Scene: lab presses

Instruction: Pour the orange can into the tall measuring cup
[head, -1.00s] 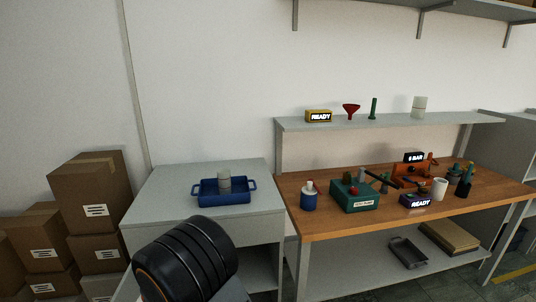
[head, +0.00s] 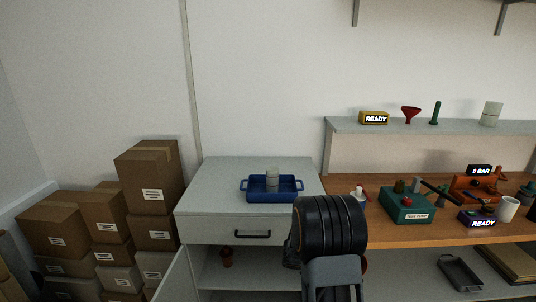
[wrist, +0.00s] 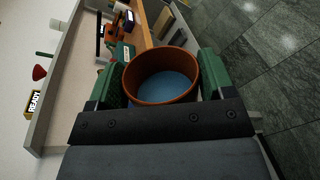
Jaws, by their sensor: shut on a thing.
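My gripper (wrist: 158,74) is shut on the orange can (wrist: 138,70), with one green finger on each side. In the wrist view the can's round open mouth faces the camera, and blue content shows inside. In the head view my dark arm hides most of the gripper and can; a sliver of orange shows at the arm's right edge. A pale, translucent cup (head: 272,176) stands upright in the blue tray (head: 257,197) on the grey cabinet. Another pale cup (head: 490,113) stands on the wall shelf. I cannot tell which is the tall measuring cup.
The grey cabinet (head: 215,177) has free top around the tray; its lower door (head: 178,277) stands open. The wooden bench (head: 440,233) at right holds a green box (head: 407,204) and other gear. Cardboard boxes (head: 148,178) stand at left.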

